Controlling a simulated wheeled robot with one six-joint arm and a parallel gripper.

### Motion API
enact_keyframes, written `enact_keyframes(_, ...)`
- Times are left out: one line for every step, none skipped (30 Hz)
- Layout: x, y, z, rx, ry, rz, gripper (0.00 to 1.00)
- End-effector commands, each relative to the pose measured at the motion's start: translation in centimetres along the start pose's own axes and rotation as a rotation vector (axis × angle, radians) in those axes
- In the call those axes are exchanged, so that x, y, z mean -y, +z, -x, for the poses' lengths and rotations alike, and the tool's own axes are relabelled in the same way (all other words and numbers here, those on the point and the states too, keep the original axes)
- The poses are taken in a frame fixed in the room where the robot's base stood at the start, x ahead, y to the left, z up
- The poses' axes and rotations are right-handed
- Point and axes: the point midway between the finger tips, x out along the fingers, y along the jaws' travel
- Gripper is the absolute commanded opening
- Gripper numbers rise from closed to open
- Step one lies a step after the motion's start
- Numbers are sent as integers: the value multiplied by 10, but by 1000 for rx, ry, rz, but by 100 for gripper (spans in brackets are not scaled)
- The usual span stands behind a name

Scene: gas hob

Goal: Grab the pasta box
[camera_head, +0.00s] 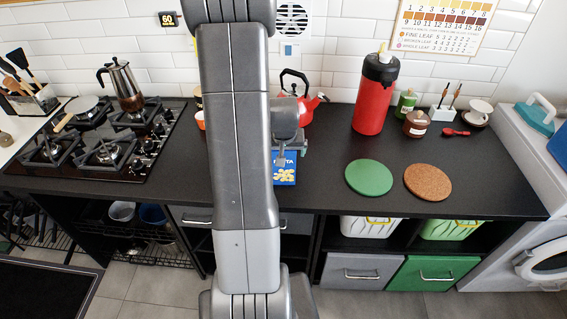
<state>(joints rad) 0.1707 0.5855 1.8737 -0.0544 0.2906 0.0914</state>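The pasta box (284,176) is blue with yellow pasta shapes and part of a white word on its face. It is on the black counter near the front edge, just right of my arm, and its left part is hidden behind the arm. My gripper (282,157) is right at the top of the box, pointing down. It is small and partly hidden by my arm, so I cannot tell whether its fingers are apart or touch the box.
A red kettle (309,104) stands behind my gripper. A red dispenser (374,95) stands to the right, with a green round mat (369,177) and a cork mat (428,182) in front. The gas hob (108,145) is at left. The counter between box and green mat is clear.

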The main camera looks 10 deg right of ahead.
Motion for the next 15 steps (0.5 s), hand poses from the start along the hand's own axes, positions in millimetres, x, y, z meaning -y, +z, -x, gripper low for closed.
enact_keyframes(0,0,0,0,0,0,94)
enact_keyframes(0,0,0,0,0,0,94)
enact_keyframes(0,0,0,0,0,0,94)
enact_keyframes(0,0,0,0,0,0,92)
enact_keyframes(0,0,0,0,0,0,86)
enact_keyframes(0,0,0,0,0,0,78)
enact_keyframes(0,0,0,0,0,0,72)
enact_keyframes(0,0,0,0,0,0,66)
enact_keyframes(0,0,0,0,0,0,58)
enact_keyframes(0,0,0,0,0,0,52)
enact_keyframes(0,0,0,0,0,0,46)
enact_keyframes(0,0,0,0,0,0,39)
enact_keyframes(0,0,0,0,0,0,33)
enact_keyframes(0,-1,1,-2,0,0,33)
enact_keyframes(0,-1,1,-2,0,0,33)
